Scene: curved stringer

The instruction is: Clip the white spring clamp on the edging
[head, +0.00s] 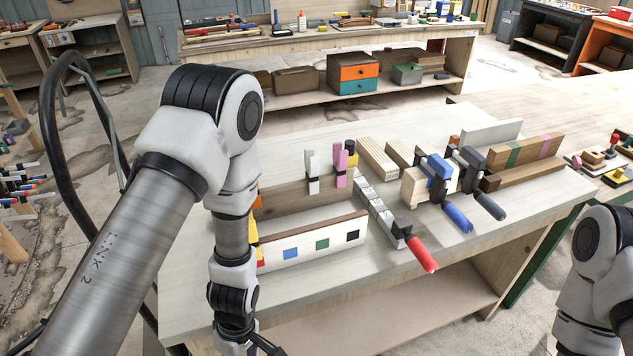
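A white spring clamp (312,170) stands upright at the back of the near table, by the far end of a brown board. A pink spring clamp (341,165) stands just to its right. In front of them is a white panel with a brown strip of edging (312,228) along its top and blue, green and black squares on its face. My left gripper (262,346) is at the bottom edge, low in front of the table and well away from the clamp; it is mostly cut off, so its opening cannot be told. My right gripper is out of view.
A light wooden table (300,300) carries everything. A red-handled clamp (420,252) juts over its front edge, and blue-handled (458,218) and dark-handled clamps hold wood blocks to the right. My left arm covers the left part of the table. Bare tabletop lies at the far right.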

